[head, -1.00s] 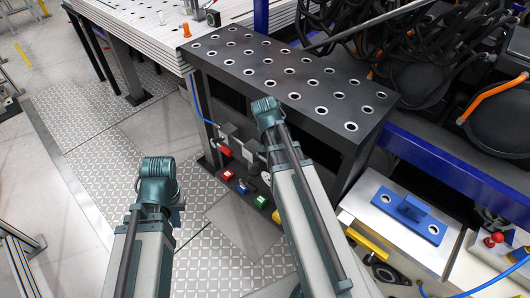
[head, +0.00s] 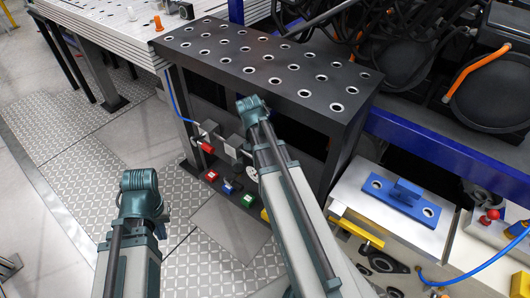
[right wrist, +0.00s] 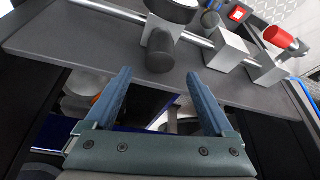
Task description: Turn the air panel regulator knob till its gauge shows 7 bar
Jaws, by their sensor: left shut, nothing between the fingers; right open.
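The air panel shows in the right wrist view as a grey board (right wrist: 110,35) with a metal pipe and grey blocks. A dark, round regulator knob (right wrist: 160,52) stands out from it. Beside it is a round gauge (right wrist: 172,8), cut by the top edge, its reading not visible. My right gripper (right wrist: 158,76) is open and empty, its fingers pointing toward the knob but apart from it. In the head view the small gauge (head: 252,173) is too small to read, and my right arm partly hides the panel. My left gripper (head: 140,185) is shut and empty, left of the panel.
The panel is under a black perforated bench top (head: 270,60). A blue fixture (head: 402,195) stands to the right. Tread-plate floor (head: 75,165) lies clear at left.

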